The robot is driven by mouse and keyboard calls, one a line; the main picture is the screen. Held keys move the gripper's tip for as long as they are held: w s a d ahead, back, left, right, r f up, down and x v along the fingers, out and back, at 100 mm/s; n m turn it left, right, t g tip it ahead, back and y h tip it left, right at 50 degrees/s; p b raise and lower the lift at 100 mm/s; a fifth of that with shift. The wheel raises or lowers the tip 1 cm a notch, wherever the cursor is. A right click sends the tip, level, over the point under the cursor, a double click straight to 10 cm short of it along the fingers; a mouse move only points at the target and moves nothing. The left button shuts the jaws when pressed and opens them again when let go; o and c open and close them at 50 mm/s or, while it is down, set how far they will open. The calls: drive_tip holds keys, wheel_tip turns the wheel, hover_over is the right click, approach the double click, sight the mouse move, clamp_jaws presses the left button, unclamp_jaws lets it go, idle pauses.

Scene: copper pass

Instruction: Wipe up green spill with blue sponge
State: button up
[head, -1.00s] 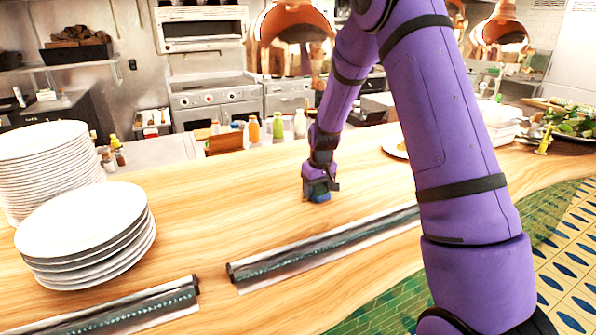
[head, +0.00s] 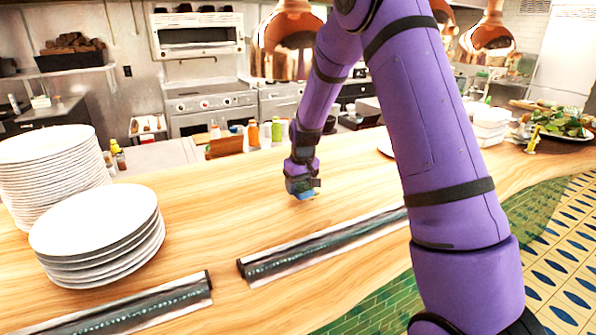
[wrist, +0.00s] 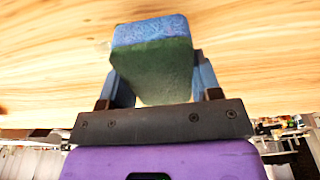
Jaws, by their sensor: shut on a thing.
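My gripper (head: 302,189) is shut on the blue sponge (head: 308,195), low over the wooden counter (head: 235,215). In the wrist view, the sponge (wrist: 150,30) sits between the two fingers of my gripper (wrist: 155,80). Its end is blue and the broad face toward the camera is dark green; I cannot tell whether that is its own colour or a stain. The head view does not settle whether the sponge touches the wood. No green spill shows clearly on the counter in either view.
Two stacks of white plates (head: 100,232) stand at the left. Dark strips in pale frames (head: 318,245) lie along the counter's front side. Bottles (head: 253,133) stand behind the counter, and a dish of greens (head: 563,125) is far right. Bare wood surrounds my gripper.

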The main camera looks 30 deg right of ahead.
drive_tip(key=shift+w+a+r, duration=0.1)
drive_tip(key=shift+w+r, duration=0.05)
drive_tip(key=shift+r, duration=2.45)
drive_tip(key=shift+s, duration=0.2)
